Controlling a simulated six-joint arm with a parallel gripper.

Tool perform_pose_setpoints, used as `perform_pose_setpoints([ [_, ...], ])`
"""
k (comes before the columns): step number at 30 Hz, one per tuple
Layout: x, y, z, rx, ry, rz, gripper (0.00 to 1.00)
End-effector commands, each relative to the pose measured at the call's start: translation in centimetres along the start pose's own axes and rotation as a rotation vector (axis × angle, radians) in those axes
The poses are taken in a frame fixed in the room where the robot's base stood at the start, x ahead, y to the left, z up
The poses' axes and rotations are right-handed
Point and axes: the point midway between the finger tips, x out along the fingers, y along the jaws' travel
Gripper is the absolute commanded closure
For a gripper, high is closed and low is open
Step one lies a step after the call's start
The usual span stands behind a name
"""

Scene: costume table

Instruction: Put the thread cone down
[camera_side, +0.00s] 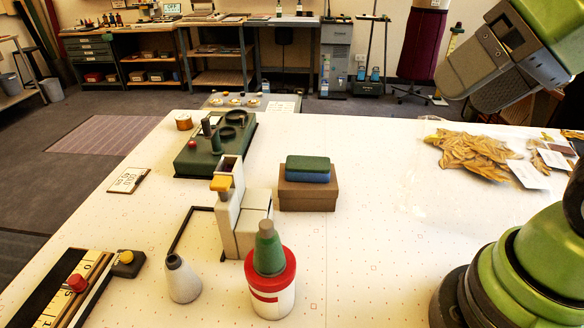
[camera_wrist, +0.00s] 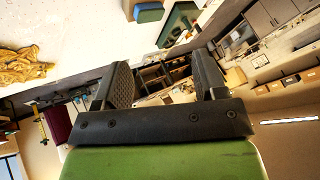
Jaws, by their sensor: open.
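A green thread cone (camera_side: 268,250) with a grey tip stands upright on top of a white canister with a red rim (camera_side: 272,298), at the front centre of the table in the side view. Neither cone shows in the wrist view.
A beige and grey block device (camera_side: 246,222) stands just behind the canister. A brown box (camera_side: 308,195) carries a green and blue block. A green machine (camera_side: 215,150) is further back. A ruler board (camera_side: 62,290) lies front left. Gold leaf-like trim (camera_side: 475,158) lies back right. The table's right-centre is clear.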

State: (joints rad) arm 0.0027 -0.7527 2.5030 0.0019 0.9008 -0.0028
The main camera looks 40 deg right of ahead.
Motion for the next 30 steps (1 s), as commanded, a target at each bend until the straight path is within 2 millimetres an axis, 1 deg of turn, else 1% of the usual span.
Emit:
perform_pose_setpoints([
  [7,0.0,0.0,-0.1,-0.001,0.000,0.000,0.35],
  [10,0.1,-0.3,-0.4,-0.008,-0.008,0.001,0.35],
  [14,1.0,-1.5,-2.0,-0.045,-0.047,0.013,0.35],
  [16,2.1,-2.7,-3.3,-0.081,-0.078,0.024,0.35],
  [18,3.7,-4.3,-4.7,-0.123,-0.108,0.036,0.35],
  [20,5.3,-5.9,-5.5,-0.163,-0.130,0.045,0.35],
  [21,6.5,-7.0,-6.0,-0.189,-0.144,0.051,0.35],
  [23,8.4,-8.8,-6.3,-0.231,-0.163,0.060,0.35],
  [24,9.8,-10.0,-6.4,-0.259,-0.175,0.065,0.35],
  [26,12.0,-11.8,-6.2,-0.305,-0.191,0.072,0.35],
  [27,13.5,-13.1,-5.8,-0.335,-0.201,0.076,0.35],
  [29,15.8,-15.0,-4.9,-0.381,-0.213,0.080,0.35],
  [30,17.4,-16.2,-4.1,-0.413,-0.221,0.082,0.35],
])
